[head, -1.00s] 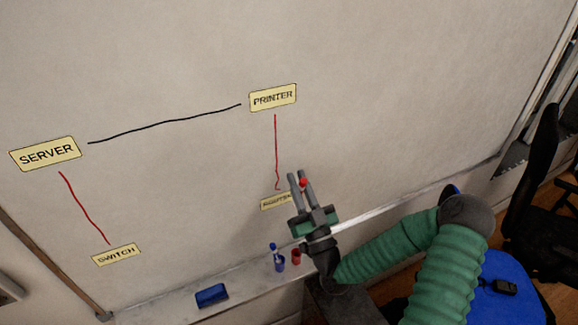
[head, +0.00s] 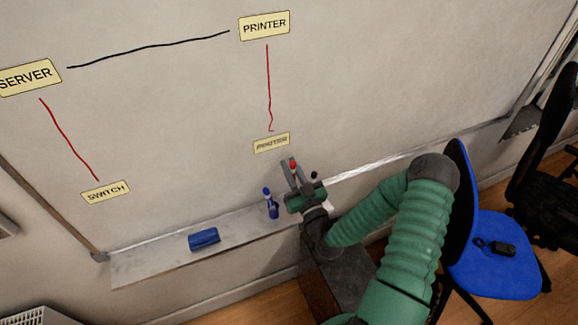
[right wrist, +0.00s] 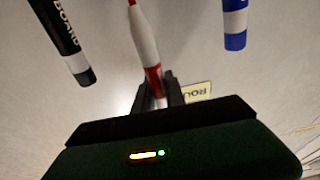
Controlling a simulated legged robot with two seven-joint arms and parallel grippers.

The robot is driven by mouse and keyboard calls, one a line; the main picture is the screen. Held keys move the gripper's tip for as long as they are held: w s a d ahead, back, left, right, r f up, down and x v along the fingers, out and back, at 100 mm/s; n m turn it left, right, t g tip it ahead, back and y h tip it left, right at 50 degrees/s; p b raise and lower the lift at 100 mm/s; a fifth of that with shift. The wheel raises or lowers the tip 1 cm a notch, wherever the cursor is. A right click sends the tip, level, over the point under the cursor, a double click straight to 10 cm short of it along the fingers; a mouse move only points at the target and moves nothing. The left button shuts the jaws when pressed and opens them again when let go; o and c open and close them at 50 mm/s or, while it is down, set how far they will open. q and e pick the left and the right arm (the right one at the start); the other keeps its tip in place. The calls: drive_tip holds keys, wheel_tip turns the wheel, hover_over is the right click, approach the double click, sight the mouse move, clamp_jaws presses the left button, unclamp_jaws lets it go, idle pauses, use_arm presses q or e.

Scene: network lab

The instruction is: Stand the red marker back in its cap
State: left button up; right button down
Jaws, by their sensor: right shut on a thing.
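My right gripper (head: 291,172) is over the whiteboard tray, just below the ROUTER label, and is shut on the red marker (head: 293,165). In the right wrist view the red marker (right wrist: 145,42) has a white body and a red band, and it runs up from between the fingers (right wrist: 158,92) to the top edge of the picture. The red cap does not show in the head view now; my gripper and arm cover the tray to the right of the blue marker (head: 272,206). My left gripper is not in view.
The blue marker stands upright on the tray (head: 150,260) close to my gripper; it also shows in the right wrist view (right wrist: 235,20). A black marker (right wrist: 62,42) shows on the other side there. A blue eraser (head: 204,239) lies further left. A blue chair (head: 500,265) is at right.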

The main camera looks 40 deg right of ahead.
drive_tip(key=f+b, duration=0.1)
drive_tip(key=f, duration=0.1)
drive_tip(key=a+f+b, duration=0.1)
drive_tip(key=f+b, duration=0.1)
drive_tip(key=shift+f, duration=0.1)
drive_tip(key=shift+d+f+b, duration=0.15)
drive_tip(key=shift+f+b, duration=0.65)
drive_tip(key=shift+b, duration=0.05)
drive_tip(key=shift+d+f+b, duration=0.2)
drive_tip(key=shift+f+b, duration=0.1)
drive_tip(key=shift+f, duration=0.15)
drive_tip(key=shift+a, duration=0.1)
drive_tip(key=c, duration=1.3)
unclamp_jaws()
drive_tip(key=shift+r, duration=0.1)
